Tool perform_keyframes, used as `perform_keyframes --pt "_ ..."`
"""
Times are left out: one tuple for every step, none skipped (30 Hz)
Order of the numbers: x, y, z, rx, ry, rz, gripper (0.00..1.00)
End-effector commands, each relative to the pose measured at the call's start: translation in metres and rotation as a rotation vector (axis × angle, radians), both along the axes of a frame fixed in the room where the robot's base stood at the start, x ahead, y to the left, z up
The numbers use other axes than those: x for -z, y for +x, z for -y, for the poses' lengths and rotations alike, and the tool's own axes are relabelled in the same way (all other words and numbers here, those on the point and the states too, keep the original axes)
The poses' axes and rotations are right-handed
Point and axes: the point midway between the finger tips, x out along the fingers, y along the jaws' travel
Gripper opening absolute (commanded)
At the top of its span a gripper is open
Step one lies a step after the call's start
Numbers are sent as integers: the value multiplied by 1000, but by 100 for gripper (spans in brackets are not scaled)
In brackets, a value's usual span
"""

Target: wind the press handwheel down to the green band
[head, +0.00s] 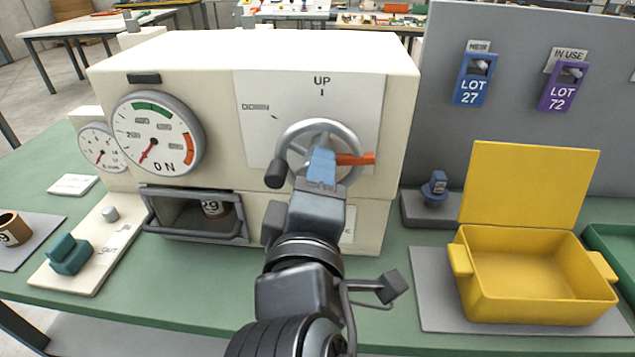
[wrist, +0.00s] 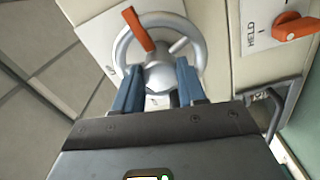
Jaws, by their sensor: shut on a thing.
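The press handwheel (head: 296,131) is a grey metal ring on the cream machine's front, with a dark knob at its lower left and an orange pointer (head: 355,159) to the right. My gripper (head: 321,160) is shut on the handwheel, its blue fingers on either side of the hub (wrist: 161,76) in the wrist view; the exact contact is hard to see. The wheel's panel reads UP above and DOWN at left. The large gauge (head: 157,137) has a green band (head: 152,108) at its top and an orange one at right. Its red needle points to the lower left, off the green.
A smaller gauge (head: 99,147) is partly hidden. Below, a barred opening (head: 180,213) holds a can. The wrist view shows an orange lever (wrist: 293,27) beside HELD. A yellow open box (head: 530,277) and blue (head: 475,79) and purple (head: 561,87) lot tags are at right.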

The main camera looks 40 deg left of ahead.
Motion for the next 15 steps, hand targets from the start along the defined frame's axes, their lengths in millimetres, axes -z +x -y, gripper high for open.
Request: perform_keyframes --pt "2 1 1 3 35 -22 10" --pt "2 1 1 2 60 -37 10" --pt "2 1 1 2 93 -57 10" --pt "2 1 1 2 117 -73 10" --pt "3 1 1 3 142 -88 10" --pt "3 1 1 3 174 -108 10" --pt "3 1 1 3 198 -122 10" --pt "3 1 1 3 223 -138 10" --pt "3 1 1 3 255 -157 10" --pt "3 1 1 3 279 -172 10" --pt "3 1 1 3 304 -186 10" --pt "3 1 0 3 337 -206 10" --pt "4 1 1 3 361 -221 10" --pt "4 1 0 3 385 -236 10" --pt "4 1 0 4 416 -256 10"
